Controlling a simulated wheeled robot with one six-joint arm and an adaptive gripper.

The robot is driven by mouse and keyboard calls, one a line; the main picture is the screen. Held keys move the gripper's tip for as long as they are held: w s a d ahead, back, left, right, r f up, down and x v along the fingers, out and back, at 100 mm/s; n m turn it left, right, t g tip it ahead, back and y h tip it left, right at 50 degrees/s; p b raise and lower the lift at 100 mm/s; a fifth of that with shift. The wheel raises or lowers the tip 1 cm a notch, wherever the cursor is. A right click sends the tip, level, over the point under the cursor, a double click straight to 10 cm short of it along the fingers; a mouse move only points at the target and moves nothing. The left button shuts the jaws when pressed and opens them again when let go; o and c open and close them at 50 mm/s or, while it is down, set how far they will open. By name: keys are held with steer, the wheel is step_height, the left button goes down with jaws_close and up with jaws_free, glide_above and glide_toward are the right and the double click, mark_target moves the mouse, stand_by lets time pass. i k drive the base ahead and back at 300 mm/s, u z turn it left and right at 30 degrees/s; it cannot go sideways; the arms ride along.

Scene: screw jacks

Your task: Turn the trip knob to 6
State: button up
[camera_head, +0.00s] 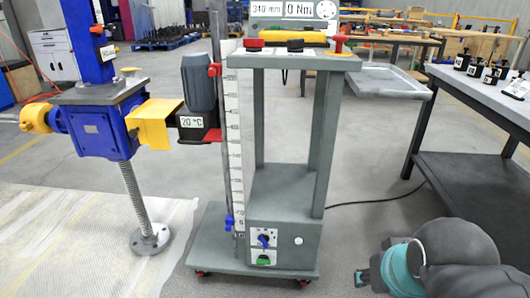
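A small blue knob (264,241) sits on a white dial panel on the front of the grey cart's lower box; it seems to be the trip knob. Its dial marks are too small to read, so I cannot tell its setting. A green button (263,260) is just below it, and a small white round button (298,240) is to the right. My gripper (363,278) is at the lower right, well apart from the knob. It is small and partly hidden by my teal-and-grey wrist, so its opening does not show.
The grey cart (285,185) stands on wheels, with a scale (234,140) and rod on its left. A blue screw jack (97,130) with a motor (199,82) is further left. A dark workbench (470,175) is at the right. Floor between cart and bench is clear except a black cable.

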mark_target(263, 240)
steer(key=z, duration=1.8)
steer(key=k, duration=0.95)
steer(key=u, duration=1.25)
